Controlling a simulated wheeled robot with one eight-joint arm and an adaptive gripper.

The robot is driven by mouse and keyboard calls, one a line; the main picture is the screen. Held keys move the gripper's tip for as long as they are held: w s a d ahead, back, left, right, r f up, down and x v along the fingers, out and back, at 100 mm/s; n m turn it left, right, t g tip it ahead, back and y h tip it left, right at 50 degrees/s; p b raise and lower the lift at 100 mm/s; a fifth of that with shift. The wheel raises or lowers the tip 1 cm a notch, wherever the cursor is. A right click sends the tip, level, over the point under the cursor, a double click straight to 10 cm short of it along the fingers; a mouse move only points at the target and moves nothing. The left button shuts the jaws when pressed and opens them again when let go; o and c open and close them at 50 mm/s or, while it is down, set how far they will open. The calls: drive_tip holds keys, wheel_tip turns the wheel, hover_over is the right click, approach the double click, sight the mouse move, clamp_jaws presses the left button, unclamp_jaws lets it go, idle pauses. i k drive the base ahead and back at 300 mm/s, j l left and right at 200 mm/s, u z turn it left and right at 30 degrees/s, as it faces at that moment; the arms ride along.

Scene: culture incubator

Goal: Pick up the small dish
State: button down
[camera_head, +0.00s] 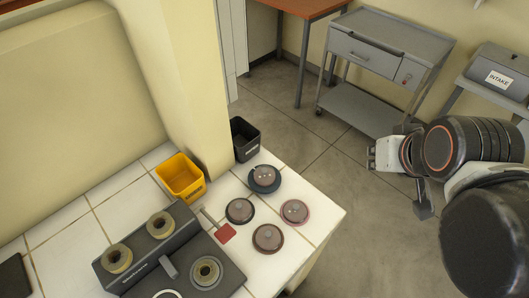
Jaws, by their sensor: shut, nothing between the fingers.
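Several round dishes with pinkish-grey tops sit on the white tiled counter (325,212), near its right corner. The back dish (264,177) has a wide dark blue rim. The left dish (239,210) has a dark rim, the right dish (295,211) a pinkish rim and the front dish (267,238) a brownish rim. They look close in size, so I cannot tell for sure which is the small one. My gripper (373,158) is shut and empty, out over the floor to the right of the counter, apart from every dish.
A yellow bin (181,178) and a black bin (244,139) stand behind the dishes. A dark device (160,262) with round fittings and a red tab (225,233) lie to the left. A grey cart (380,60) and an intake box (500,78) stand beyond my arm.

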sight(263, 184)
drive_tip(key=j+u, duration=0.25)
drive_tip(key=u, duration=0.2)
drive_tip(key=j+u, duration=0.25)
drive_tip(key=u, duration=0.15)
